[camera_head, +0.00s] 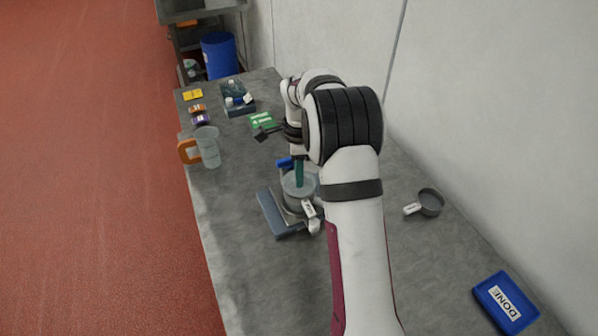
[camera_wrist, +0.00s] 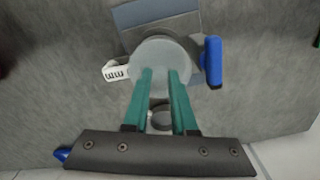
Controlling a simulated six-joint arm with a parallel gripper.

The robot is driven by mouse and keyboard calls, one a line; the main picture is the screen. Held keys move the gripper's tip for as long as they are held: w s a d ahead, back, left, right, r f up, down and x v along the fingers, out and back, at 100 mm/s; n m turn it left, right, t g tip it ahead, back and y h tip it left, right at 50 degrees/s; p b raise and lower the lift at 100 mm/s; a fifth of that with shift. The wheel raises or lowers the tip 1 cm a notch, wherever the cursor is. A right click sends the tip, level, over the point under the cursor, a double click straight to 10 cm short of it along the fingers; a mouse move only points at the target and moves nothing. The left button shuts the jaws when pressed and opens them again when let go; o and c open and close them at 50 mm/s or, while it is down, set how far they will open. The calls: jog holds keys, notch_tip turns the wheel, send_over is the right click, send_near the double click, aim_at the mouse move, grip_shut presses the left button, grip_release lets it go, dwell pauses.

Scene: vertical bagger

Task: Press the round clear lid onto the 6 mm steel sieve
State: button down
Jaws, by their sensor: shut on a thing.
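The round clear lid (camera_wrist: 150,57) shows as a pale, see-through disc in the wrist view and as a pale round top in the head view (camera_head: 291,187). My gripper (camera_wrist: 165,78) is shut on it, its green fingers reaching down onto the disc; one finger shows in the head view (camera_head: 299,182). The lid is over a steel sieve (camera_head: 293,203) with a white tag (camera_wrist: 116,71); the tag's size marking is too small to read surely. The lid covers most of the sieve, and I cannot tell whether its rim is fully seated.
A slate-blue base (camera_head: 277,217) and a blue handle (camera_wrist: 213,61) are beside the sieve. Another grey sieve (camera_head: 431,202) and a blue DONE tray (camera_head: 506,302) are to the right. A jug with an orange handle (camera_head: 207,147) stands left. A bottle tray (camera_head: 238,105) is behind.

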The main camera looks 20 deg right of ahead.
jog(key=shift+f, duration=0.55)
dwell(0.4)
jog(key=shift+c, duration=1.2)
grip_release()
jog(key=shift+r, duration=3.5)
notch_tip(320, 180, up, 16)
